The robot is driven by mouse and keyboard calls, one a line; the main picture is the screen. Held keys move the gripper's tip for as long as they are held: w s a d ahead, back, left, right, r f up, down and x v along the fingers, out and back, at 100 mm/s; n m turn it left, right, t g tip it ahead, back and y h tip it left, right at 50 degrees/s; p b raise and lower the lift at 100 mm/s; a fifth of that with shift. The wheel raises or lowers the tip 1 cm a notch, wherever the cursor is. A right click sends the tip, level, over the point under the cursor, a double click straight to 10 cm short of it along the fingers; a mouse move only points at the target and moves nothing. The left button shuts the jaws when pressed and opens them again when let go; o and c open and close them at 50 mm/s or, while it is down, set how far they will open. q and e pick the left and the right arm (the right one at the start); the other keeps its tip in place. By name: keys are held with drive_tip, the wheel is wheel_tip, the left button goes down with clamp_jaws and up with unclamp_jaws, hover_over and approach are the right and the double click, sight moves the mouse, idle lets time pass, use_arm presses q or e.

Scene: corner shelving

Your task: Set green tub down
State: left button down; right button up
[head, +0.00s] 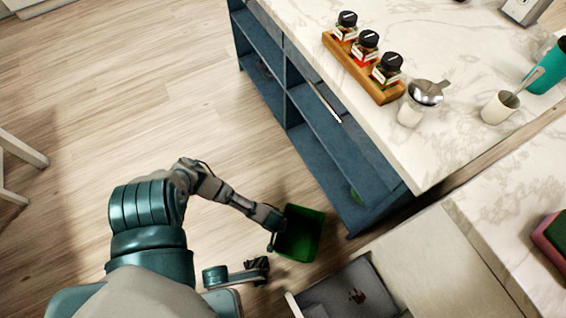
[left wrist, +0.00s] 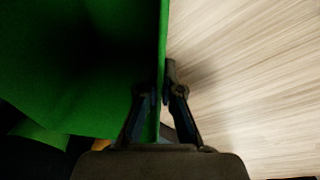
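The green tub (head: 303,226) is an open-topped square bin, tilted, to the left of the blue shelving's lower end. My left gripper (head: 273,226) is at the tub's left rim. In the left wrist view, the fingers of my left gripper (left wrist: 157,92) straddle the wall of the green tub (left wrist: 70,60), one inside and one outside, closed on it. I cannot tell whether the tub's base touches the floor. Another teal and dark part of mine, perhaps my right gripper (head: 257,266), shows just below; its fingers are not clear.
The wood floor (head: 90,95) is open to the left. The blue shelving (head: 325,140) stands under a marble counter (head: 440,130) bearing a spice rack (head: 362,68) and cups. An open drawer or bin (head: 345,290) is just below the tub. A white chair or stool (head: 20,150) is at left.

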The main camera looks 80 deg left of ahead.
use_arm(q)
drive_tip(key=c, duration=1.7)
unclamp_jaws()
drive_tip(key=shift+f, duration=0.1)
drive_tip(key=o, duration=0.4)
